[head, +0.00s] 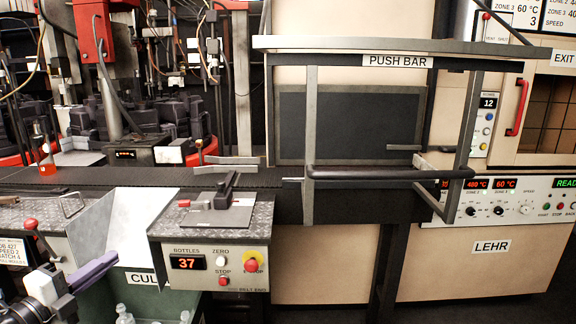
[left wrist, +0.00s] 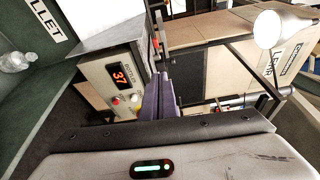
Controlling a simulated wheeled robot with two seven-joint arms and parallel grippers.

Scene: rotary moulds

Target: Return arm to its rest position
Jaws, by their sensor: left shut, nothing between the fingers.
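My left gripper (head: 106,261) shows at the lower left of the head view, its slim purple fingers pointing up and to the right. It is shut and empty, in front of the metal chute of the cullet bin (head: 98,240). In the left wrist view my left gripper (left wrist: 160,82) shows its fingers pressed together, with the bottle-counter box (left wrist: 118,78) just left of them. The counter box also shows in the head view (head: 215,283), reading 37, to the right of the gripper. My right gripper is in neither view.
The push bar (head: 390,174) spans the dark conveyor (head: 345,206) in front of the lehr (head: 490,290). A red-knobbed lever (head: 31,225) stands close to my left arm. Clear bottles (head: 124,314) lie in the green cullet bin. The rotary moulds (head: 165,115) are at the back left.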

